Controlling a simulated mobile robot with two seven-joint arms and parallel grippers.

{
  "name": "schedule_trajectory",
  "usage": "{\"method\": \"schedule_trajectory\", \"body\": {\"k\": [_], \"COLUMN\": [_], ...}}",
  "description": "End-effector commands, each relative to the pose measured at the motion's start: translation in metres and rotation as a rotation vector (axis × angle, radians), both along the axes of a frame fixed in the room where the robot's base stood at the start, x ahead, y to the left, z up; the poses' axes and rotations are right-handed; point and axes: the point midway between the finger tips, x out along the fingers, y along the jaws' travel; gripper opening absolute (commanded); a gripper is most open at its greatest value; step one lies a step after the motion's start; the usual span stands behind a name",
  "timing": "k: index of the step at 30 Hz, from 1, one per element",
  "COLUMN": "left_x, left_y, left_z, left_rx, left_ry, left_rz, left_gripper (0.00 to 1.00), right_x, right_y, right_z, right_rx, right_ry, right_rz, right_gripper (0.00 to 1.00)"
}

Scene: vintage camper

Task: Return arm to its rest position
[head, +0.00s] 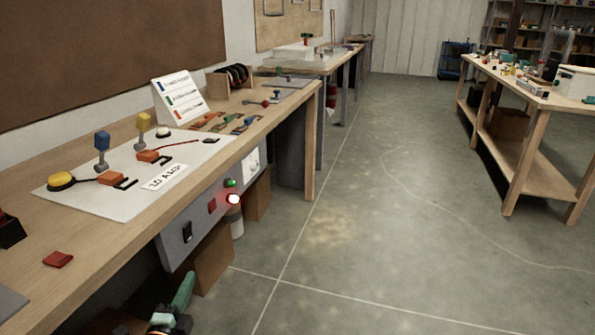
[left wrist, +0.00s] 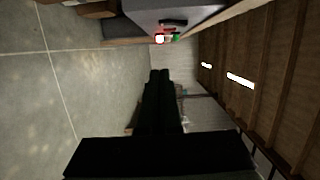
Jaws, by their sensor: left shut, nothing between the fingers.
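My left gripper (head: 189,279) shows at the bottom of the head view, low in front of the workbench (head: 105,262). It looks green there, with part of my arm behind it at the frame edge. In the left wrist view the gripper (left wrist: 160,76) is a dark shape with its fingers together. It is shut and empty, pointing along the open aisle. It appears clear of the bench front. My right gripper is not in view.
The bench's grey front panel (head: 182,238) has a lit red light (head: 233,199) and a green one (head: 230,183). A cardboard box (head: 208,262) stands beneath. The concrete floor (head: 370,200) is clear up to a second wooden table (head: 525,160).

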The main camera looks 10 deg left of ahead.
Motion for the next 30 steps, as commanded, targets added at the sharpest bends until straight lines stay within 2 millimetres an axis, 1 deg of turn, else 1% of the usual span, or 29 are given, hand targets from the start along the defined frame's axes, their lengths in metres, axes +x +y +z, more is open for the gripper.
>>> {"method": "schedule_trajectory", "body": {"k": [2,5,8,9,11,12,14,15,16,17,18,22,24,27,30], "left_x": [-0.006,-0.026,-0.061,-0.078,-0.107,-0.127,-0.158,-0.18,-0.197,-0.2,-0.196,-0.198,-0.2,-0.202,-0.204], "left_y": [-0.008,-0.03,-0.069,-0.087,-0.116,-0.135,-0.166,-0.186,-0.201,-0.203,-0.197,-0.189,-0.185,-0.18,-0.176], "left_z": [-0.011,-0.041,-0.084,-0.102,-0.125,-0.138,-0.155,-0.163,-0.168,-0.153,-0.133,-0.103,-0.086,-0.066,-0.051], "left_rx": [-0.069,-0.289,-0.621,-0.764,-0.97,-1.099,-1.283,-1.399,-1.484,-1.512,-1.496,-1.491,-1.49,-1.488,-1.487], "left_ry": [0.024,0.098,0.229,0.294,0.395,0.463,0.572,0.645,0.702,0.712,0.692,0.676,0.668,0.657,0.649], "left_rz": [-0.004,-0.006,0.014,0.033,0.073,0.105,0.161,0.204,0.241,0.256,0.255,0.268,0.275,0.283,0.29], "left_gripper": [0.0,0.0,0.0,0.0,0.0,0.0,0.0,0.0,0.0,0.0,0.0,0.0,0.0,0.0,0.0], "right_x": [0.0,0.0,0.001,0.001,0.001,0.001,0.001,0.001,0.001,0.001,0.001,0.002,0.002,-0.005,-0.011], "right_y": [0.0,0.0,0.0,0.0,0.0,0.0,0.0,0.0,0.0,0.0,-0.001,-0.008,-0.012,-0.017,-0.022], "right_z": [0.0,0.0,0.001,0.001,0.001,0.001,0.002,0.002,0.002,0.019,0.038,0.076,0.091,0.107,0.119], "right_rx": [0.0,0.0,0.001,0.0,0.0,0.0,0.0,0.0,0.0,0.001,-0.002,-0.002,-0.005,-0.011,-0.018], "right_ry": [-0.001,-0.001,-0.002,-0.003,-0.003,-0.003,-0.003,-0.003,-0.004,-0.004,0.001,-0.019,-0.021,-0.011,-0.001], "right_rz": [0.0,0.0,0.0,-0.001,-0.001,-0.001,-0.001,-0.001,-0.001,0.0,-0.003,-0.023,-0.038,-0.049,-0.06], "right_gripper": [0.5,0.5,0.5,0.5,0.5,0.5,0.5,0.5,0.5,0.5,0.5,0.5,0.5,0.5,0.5]}}
